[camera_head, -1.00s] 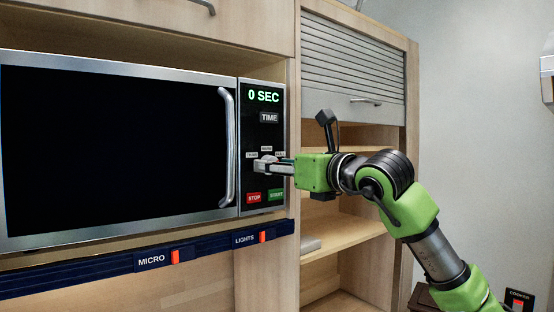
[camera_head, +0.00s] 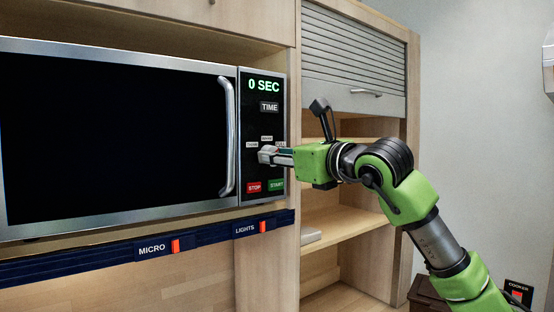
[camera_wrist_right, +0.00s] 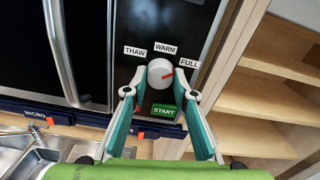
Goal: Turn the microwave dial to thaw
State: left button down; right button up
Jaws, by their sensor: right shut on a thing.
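The microwave (camera_head: 110,140) fills the left of the head view, its door closed and its display reading 0 SEC. My right gripper (camera_wrist_right: 161,76) is shut on the dial, one finger on each side. In the head view my right gripper (camera_head: 273,156) largely hides the dial. My left gripper is not in view.
The microwave's door handle (camera_head: 227,135) stands out left of the control panel. STOP (camera_head: 254,188) and START (camera_head: 276,185) buttons are just below the dial. Open shelves (camera_head: 345,227) are to the right. A sink (camera_wrist_right: 40,155) lies low in the wrist view.

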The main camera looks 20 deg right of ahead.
jog(key=shift+r+n+b, duration=0.1)
jog(key=shift+n+b, duration=0.65)
jog(key=shift+n, duration=10.85)
jog(key=shift+w, duration=0.1)
jog(key=o, duration=1.1)
jog(key=shift+c, duration=0.2)
